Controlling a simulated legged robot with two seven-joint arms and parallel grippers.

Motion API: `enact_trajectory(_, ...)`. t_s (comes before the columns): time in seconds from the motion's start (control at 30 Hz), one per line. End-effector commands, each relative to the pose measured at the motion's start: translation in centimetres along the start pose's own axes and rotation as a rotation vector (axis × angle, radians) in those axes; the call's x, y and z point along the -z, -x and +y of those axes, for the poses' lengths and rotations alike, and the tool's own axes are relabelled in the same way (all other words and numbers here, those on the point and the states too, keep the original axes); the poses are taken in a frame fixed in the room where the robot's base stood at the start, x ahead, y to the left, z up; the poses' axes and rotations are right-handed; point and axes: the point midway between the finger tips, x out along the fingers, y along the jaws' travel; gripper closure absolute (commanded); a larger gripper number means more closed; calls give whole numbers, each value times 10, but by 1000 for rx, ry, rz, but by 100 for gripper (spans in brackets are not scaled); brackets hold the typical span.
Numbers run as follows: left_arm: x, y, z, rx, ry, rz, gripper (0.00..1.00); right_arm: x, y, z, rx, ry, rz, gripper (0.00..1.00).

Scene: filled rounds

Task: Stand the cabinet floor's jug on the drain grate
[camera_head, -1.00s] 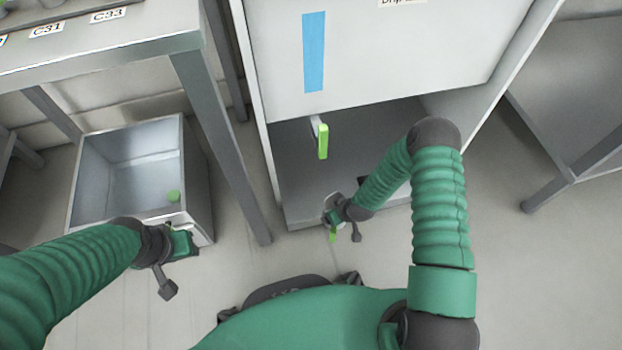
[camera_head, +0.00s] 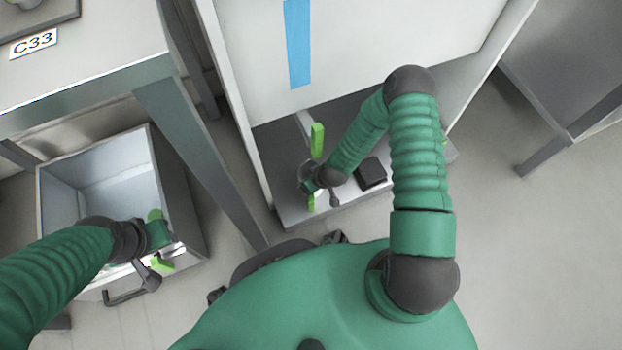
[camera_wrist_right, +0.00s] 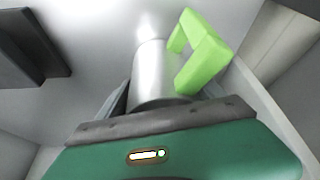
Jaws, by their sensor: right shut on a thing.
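My right gripper (camera_head: 318,184) is at the front of the open cabinet, low over its floor (camera_head: 292,212). It is shut on the jug (camera_wrist_right: 150,72), a silvery cylinder with a bright green handle (camera_wrist_right: 204,55) in the right wrist view. I cannot tell whether the jug touches the floor. My left gripper (camera_head: 150,262) is over the front of the metal bin at left; its jaw opening is unclear. I cannot identify the drain grate.
A dark square block (camera_head: 370,173) sits on the cabinet floor, right of the gripper. A metal bin (camera_head: 178,200) with green items stands left, beside a table leg (camera_head: 190,140). Floor at right is clear.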

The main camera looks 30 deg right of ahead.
Motion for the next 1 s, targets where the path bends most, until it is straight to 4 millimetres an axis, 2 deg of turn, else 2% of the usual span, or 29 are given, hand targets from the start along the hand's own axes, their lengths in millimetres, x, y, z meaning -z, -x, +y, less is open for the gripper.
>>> enact_trajectory(0.07, 0, 0, 0, 0, 0, 0, 64, 0, -1, 0, 0, 0, 0, 70)
enact_trajectory(0.1, 0, -1, 0, 0, 0, 0, 64, -1, -2, 0, 0, 0, -1, 21)
enact_trajectory(0.27, 0, 0, 0, 0, 0, 0, 64, 0, -1, 0, 0, 0, -1, 1)
enact_trajectory(0.53, 0, 0, 0, 0, 0, 0, 64, 0, -1, 0, 0, 0, -1, 1)
enact_trajectory(0.63, 2, 6, 0, 0, 0, 0, 64, 1, 8, 0, 0, 0, -1, 1)
enact_trajectory(1.0, 15, 63, 0, 0, 0, 0, 64, 3, 99, 0, 0, 0, -2, 1)
